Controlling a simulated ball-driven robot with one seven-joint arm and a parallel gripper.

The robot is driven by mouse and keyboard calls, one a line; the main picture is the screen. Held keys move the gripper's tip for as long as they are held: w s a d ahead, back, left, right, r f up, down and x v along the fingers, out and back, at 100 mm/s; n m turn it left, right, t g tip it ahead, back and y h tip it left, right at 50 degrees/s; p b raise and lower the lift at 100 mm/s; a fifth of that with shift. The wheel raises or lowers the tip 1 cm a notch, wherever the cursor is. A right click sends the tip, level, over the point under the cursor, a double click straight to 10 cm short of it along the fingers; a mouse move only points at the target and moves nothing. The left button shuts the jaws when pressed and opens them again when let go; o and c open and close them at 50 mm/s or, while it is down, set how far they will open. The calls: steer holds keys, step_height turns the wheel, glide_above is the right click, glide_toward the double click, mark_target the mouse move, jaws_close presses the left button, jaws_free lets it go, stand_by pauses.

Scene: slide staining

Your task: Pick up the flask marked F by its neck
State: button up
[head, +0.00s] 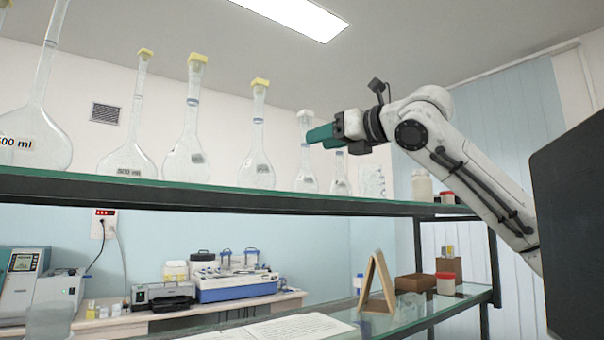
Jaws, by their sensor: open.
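Several clear, long-necked volumetric flasks stand upright in a row on the green-edged shelf, with yellow stoppers on those to the left. No letter F is legible on any, so I cannot tell which is the flask marked F. My gripper (318,137) has teal fingers and is open, reaching in from the right at neck height. Its fingertips overlap or adjoin the neck of the pale-stoppered flask (306,178). I cannot tell whether that neck lies between the fingers. A smaller flask (340,180) stands just below and behind my gripper, its top partly hidden.
Close flasks to the left include one (257,165) with a yellow stopper. White jars (422,188) stand on the shelf (230,194) to the right. Below are a wooden stand (378,285), open papers (290,328) and bench instruments (235,283). Space above the flasks is free.

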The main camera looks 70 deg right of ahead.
mark_target(306, 166)
steer(key=shift+p+x, duration=0.7)
steer(key=shift+x, duration=2.3)
steer(key=shift+f, duration=0.15)
steer(key=c, duration=0.7)
